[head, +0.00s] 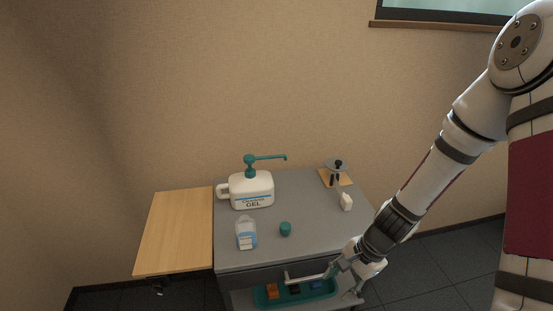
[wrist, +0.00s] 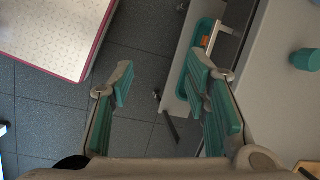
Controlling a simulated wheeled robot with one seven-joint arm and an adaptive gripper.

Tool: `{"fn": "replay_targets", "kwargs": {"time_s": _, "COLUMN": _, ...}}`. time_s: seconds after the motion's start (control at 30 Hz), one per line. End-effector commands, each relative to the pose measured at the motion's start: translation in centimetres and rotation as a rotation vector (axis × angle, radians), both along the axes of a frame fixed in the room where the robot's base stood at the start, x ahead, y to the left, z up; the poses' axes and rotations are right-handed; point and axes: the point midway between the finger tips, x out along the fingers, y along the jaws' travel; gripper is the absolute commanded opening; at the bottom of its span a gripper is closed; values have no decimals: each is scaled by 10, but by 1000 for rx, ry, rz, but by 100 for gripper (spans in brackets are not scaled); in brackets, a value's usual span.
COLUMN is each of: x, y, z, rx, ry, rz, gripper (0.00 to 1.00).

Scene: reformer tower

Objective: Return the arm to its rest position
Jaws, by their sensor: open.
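My white arm reaches down from the right in the head view. My gripper (head: 345,279) is at the front right of the grey cart (head: 300,185), beside a pale bar handle (head: 304,278).
On the cart stand a gel pump bottle (head: 252,190), a clear bottle (head: 246,234), a teal cap (head: 285,229) and a small white bottle (head: 346,201). A teal tray (head: 262,302) sits low in front. A wooden side leaf (head: 175,232) extends left.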

Motion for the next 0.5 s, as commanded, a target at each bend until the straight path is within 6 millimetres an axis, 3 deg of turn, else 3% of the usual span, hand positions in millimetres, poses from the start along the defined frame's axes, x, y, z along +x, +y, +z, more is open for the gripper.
{"fn": "replay_targets", "kwargs": {"time_s": 0.2, "x": 12, "y": -4, "z": 77, "rx": -64, "ry": -135, "rz": 202, "gripper": 43}}
{"fn": "replay_targets", "kwargs": {"time_s": 0.5, "x": -1, "y": -4, "z": 179, "rx": -175, "ry": -288, "rz": 477, "gripper": 43}}
